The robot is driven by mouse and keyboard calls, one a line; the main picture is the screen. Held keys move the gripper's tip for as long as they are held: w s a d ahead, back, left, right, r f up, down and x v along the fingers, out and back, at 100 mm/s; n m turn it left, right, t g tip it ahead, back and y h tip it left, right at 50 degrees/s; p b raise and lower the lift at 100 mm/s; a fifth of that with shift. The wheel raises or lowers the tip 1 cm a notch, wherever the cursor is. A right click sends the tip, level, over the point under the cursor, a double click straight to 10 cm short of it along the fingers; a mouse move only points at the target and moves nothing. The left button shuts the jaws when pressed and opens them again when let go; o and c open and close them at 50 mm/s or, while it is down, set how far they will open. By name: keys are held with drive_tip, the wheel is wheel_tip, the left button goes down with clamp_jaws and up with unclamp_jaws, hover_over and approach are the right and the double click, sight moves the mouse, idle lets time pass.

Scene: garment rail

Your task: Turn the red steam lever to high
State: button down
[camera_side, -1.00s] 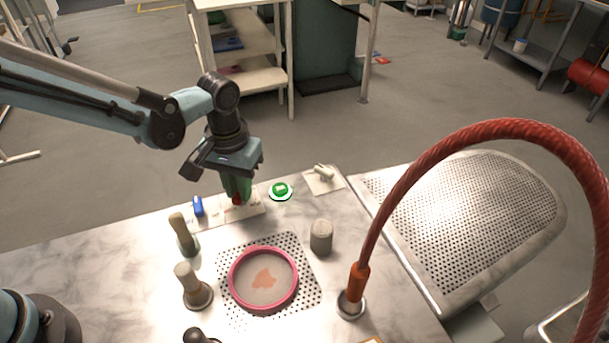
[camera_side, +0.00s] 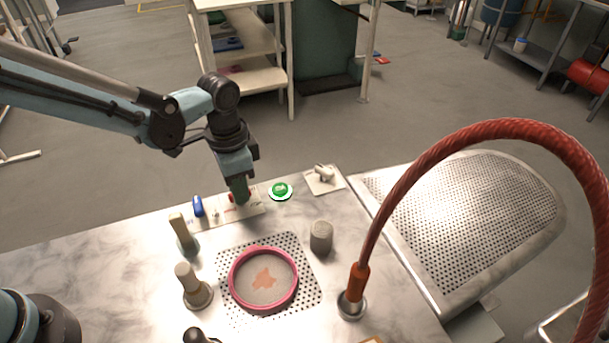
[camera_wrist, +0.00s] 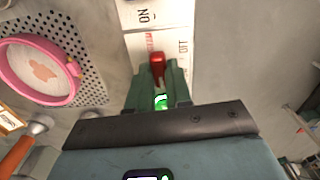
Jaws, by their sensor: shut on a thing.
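The red steam lever (camera_wrist: 157,65) shows between my gripper's green fingers in the wrist view. It is mounted on a pale label plate (camera_wrist: 150,40) with "ON" and "OFF" lettering and red print. In the side view the red lever (camera_side: 231,197) shows just left of the fingertips and is mostly covered by them. My gripper (camera_side: 239,192) points down over the plate, shut on the lever. In the wrist view my gripper (camera_wrist: 160,90) has a finger on each side of it. I cannot tell the lever's exact setting.
A blue lever (camera_side: 198,206) stands on the plate's left part. A green button (camera_side: 280,190) is close on the right, with a white switch (camera_side: 323,173) beyond. A pink ring (camera_side: 263,279), several upright stamps and a red hose (camera_side: 400,200) stand nearer.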

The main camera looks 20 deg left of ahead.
drive_tip(key=shift+m, duration=0.5)
drive_tip(key=c, duration=1)
unclamp_jaws()
drive_tip(key=shift+c, duration=0.2)
drive_tip(key=shift+r, duration=0.1)
wheel_tip(320, 180, up, 12)
drive_tip(key=shift+a, duration=0.1)
drive_tip(key=s+a+n+t, duration=0.7)
drive_tip(key=s+a+n, duration=0.2)
drive_tip(key=a, duration=0.4)
drive_tip(key=shift+s+a+f, duration=0.2)
drive_tip(key=shift+s+a, duration=0.1)
